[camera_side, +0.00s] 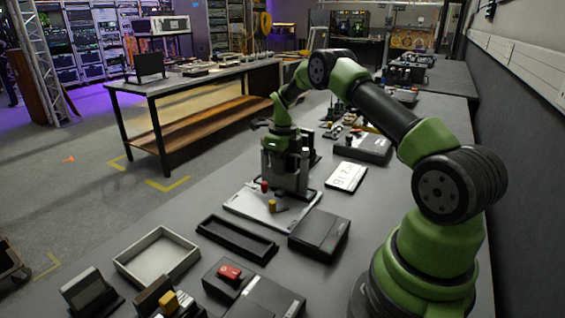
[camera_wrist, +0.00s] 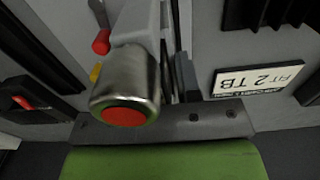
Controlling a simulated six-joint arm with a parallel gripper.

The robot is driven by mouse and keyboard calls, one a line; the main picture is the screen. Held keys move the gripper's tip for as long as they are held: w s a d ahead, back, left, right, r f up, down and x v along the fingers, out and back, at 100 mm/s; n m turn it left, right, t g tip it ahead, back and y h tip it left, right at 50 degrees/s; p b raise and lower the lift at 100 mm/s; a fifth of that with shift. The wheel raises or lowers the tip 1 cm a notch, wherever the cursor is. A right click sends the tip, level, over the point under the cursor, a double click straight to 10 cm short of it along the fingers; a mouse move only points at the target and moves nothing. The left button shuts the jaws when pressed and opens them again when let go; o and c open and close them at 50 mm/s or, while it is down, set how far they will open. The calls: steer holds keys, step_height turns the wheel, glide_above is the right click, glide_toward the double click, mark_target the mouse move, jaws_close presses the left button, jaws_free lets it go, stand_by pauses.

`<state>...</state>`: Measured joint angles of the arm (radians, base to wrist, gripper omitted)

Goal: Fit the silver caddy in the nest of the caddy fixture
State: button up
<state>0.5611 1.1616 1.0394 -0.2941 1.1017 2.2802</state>
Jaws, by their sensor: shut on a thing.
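My gripper (camera_side: 286,178) is shut on the silver caddy (camera_side: 292,182), a grey metallic body below the green wrist in the side view. It is over the far part of a pale plate (camera_side: 248,205) that looks like the caddy fixture. A red knob (camera_side: 264,186) and a yellow knob (camera_side: 272,205) stand by the plate's middle; the red knob (camera_wrist: 101,42) and yellow knob (camera_wrist: 96,73) also show in the wrist view. A silver cylinder with a red end (camera_wrist: 125,88) fills the wrist view's middle; I cannot tell what it belongs to. The nest and the caddy's underside are hidden.
A white label card (camera_side: 346,176) lies right of the plate. A dark box (camera_side: 319,237), an empty black tray (camera_side: 236,239) and a pale shallow tray (camera_side: 157,257) lie in front. A red switch box (camera_side: 229,274) is nearer. The bench behind holds more boxes.

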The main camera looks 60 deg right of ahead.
steer(key=o, duration=1.3)
steer(key=shift+r, duration=3.75)
